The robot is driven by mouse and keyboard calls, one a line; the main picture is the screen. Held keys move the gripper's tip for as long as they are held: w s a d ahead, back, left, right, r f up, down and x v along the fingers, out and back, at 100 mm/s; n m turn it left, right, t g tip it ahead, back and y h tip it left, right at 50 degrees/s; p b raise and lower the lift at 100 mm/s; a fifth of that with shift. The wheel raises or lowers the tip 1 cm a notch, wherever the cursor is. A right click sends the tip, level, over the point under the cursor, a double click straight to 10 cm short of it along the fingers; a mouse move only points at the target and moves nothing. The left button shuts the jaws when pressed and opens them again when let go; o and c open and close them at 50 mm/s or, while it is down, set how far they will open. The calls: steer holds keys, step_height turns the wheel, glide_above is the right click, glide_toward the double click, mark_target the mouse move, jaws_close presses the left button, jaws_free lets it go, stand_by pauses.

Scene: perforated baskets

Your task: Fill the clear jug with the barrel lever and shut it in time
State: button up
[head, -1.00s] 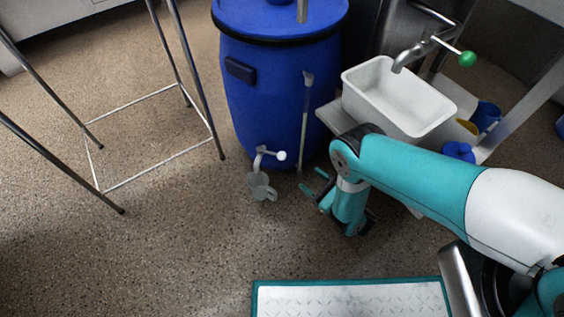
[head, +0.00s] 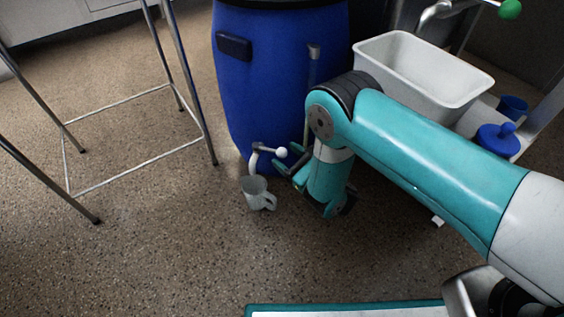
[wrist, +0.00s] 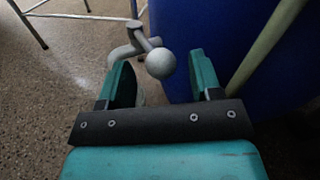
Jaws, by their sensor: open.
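The blue barrel (head: 275,75) stands upright at the back centre. Its metal tap (head: 256,160) sticks out low on the front, with a lever ending in a white ball (head: 281,152). The clear jug (head: 255,193) stands on the floor under the spout, its handle to the right. Its fill level cannot be made out. My gripper (head: 291,171) is open just right of the lever ball. In the wrist view my gripper's fingers (wrist: 160,80) point at the tap, and the ball (wrist: 160,64) shows between and just beyond their tips, seemingly not clasped. The jug is mostly hidden there.
A pale upright tube (head: 311,90) runs along the barrel's right side, close to my gripper. A white basin (head: 420,80) and a blue-lidded container (head: 498,140) stand at right. A metal-legged frame (head: 140,175) is at left. The front-left floor is clear.

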steer(key=shift+b+x, duration=0.6)
steer(key=shift+x, duration=0.4)
steer(key=shift+c, duration=0.2)
